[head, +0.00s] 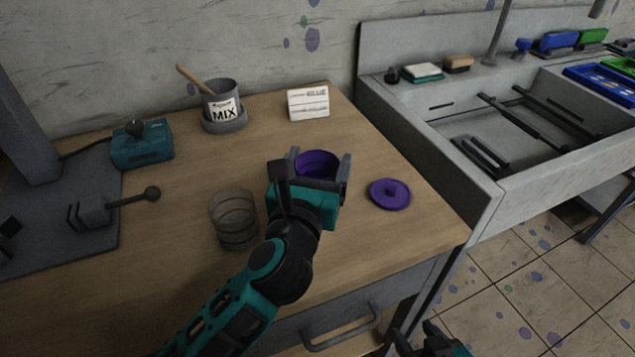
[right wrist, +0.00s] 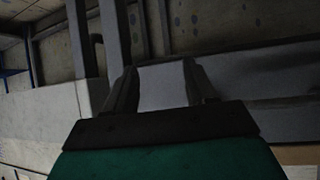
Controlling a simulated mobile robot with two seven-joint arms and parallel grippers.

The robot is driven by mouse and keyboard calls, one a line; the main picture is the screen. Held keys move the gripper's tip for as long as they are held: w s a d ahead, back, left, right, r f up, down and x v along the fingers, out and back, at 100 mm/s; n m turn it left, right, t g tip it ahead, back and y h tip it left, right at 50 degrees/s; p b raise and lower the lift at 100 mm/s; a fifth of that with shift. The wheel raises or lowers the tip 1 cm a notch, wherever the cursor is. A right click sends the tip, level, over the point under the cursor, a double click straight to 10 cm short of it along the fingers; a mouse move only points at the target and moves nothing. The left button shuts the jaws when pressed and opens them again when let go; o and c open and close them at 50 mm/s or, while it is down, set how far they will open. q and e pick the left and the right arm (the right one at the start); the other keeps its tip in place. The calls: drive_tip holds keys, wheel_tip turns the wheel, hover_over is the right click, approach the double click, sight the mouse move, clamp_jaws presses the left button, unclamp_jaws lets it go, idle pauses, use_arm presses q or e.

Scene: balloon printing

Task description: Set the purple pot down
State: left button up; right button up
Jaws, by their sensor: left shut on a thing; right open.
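The purple pot (head: 318,164) is on or just above the wooden table, right of the middle; the gripper hides its lower part, so I cannot tell whether it touches the wood. It looks upright, with its open top showing. My left gripper (head: 322,172) is shut on the pot, a finger at either side. A purple lid (head: 390,194) with a knob lies on the table to the right of the pot. My right gripper (head: 432,340) is low in the head view, off the table's front right; in the right wrist view its fingers (right wrist: 164,88) are apart and empty.
A clear ringed glass (head: 234,219) stands left of my left arm. A grey MIX cup (head: 223,106) with a wooden stick and a white card (head: 308,103) stand at the back. A teal box (head: 142,145) is at the left. A sink (head: 490,199) adjoins the table's right side.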

sight(321, 168)
use_arm(q)
drive_tip(key=shift+f+b, duration=0.45)
drive_tip(key=shift+f, duration=1.2)
drive_tip(key=o, duration=1.1)
drive_tip(key=shift+c, duration=0.2)
